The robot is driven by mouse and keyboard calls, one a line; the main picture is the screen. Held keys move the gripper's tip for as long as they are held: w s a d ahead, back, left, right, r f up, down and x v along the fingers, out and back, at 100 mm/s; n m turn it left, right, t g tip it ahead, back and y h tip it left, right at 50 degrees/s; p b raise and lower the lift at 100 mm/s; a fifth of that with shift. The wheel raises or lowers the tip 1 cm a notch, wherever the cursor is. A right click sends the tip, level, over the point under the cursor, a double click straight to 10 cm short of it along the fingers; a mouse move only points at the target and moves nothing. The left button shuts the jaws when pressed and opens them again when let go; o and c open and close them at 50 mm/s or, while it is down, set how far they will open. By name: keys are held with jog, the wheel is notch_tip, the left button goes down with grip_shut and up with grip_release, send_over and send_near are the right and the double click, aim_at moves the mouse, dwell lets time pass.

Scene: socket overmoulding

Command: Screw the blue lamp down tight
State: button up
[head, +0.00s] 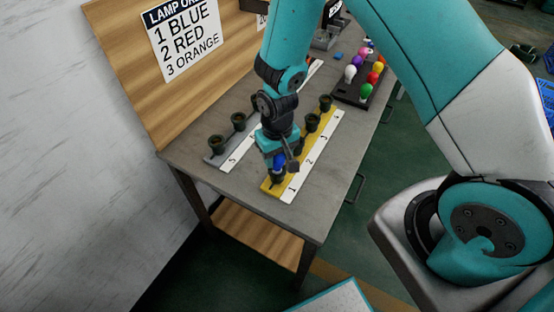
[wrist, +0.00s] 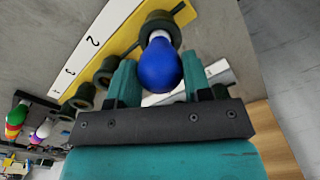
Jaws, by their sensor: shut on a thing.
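The blue lamp (head: 279,161) is at the near end of the yellow strip (head: 268,188), by number 1. In the wrist view the blue lamp (wrist: 158,66) sits between my two fingers, with its pale neck at the mouth of a dark socket (wrist: 160,25). How deep the neck sits in the socket is hard to tell. My gripper (head: 280,152) points down over this socket and is shut on the lamp; it also shows in the wrist view (wrist: 160,85).
A grey strip with dark sockets (head: 238,121) lies to the left. A dark tray (head: 345,94) with several coloured lamps stands at the back right. A sign (head: 182,35) on the wooden board lists 1 blue, 2 red, 3 orange. The table's front corner is clear.

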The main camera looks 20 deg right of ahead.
jog(key=m, duration=0.4)
jog(key=shift+m, duration=0.9)
jog(key=m, duration=0.3)
jog(key=m, duration=0.2)
jog(key=shift+m, duration=0.4)
jog(key=shift+f+m, duration=0.1)
jog(key=shift+m, duration=0.9)
